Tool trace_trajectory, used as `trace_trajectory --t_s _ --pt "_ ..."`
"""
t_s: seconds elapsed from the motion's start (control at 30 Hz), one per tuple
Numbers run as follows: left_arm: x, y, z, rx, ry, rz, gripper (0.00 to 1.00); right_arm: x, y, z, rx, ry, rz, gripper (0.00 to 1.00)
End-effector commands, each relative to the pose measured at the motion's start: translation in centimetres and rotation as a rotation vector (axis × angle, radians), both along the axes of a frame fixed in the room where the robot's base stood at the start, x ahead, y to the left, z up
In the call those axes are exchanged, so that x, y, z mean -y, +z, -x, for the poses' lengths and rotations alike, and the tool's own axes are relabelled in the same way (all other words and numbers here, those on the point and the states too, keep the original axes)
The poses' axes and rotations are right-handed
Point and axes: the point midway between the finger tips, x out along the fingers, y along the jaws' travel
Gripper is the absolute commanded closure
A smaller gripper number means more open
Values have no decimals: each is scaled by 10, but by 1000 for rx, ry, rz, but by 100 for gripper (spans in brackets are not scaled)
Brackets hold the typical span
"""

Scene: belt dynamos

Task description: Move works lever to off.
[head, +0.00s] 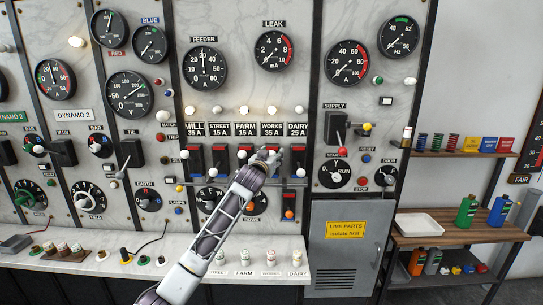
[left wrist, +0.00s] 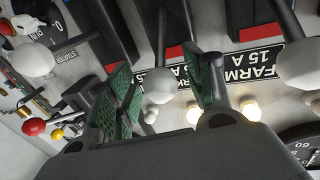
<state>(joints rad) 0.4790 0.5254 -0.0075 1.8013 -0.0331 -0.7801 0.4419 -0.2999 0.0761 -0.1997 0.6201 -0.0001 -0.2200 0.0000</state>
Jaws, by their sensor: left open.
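The works lever's white ball knob (left wrist: 158,85) sits between the green-padded fingers of my left gripper (left wrist: 165,92) in the left wrist view. The fingers are open, with visible space around the knob. In the head view my left gripper (head: 268,156) is at the works switch, under the WORKS 35 A label (head: 271,129), and hides most of its lever. The farm lever's knob (left wrist: 300,64) is to the right in the wrist view, by the FARM 15 A label (left wrist: 262,58). My right gripper is out of view.
Neighbouring levers stand close on both sides: the farm knob (head: 241,154) at left and the dairy knob (head: 300,172), lower, at right. A row of lamps (head: 245,109) is above. The bench (head: 205,262) lies below, and shelves (head: 450,237) stand at right.

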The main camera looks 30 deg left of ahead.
Motion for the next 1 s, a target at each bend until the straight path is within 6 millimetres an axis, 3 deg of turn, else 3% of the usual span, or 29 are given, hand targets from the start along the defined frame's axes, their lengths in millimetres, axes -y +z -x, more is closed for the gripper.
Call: trace_trajectory --t_s 0.27,0.7,1.0 --pt "0 0 -1 0 0 0 48 3 0 0 0 1 3 60" --pt "0 0 0 0 0 0 100 6 0 0 -1 2 7 60" --pt "0 -1 0 2 0 -2 100 5 -1 0 -1 3 6 60"
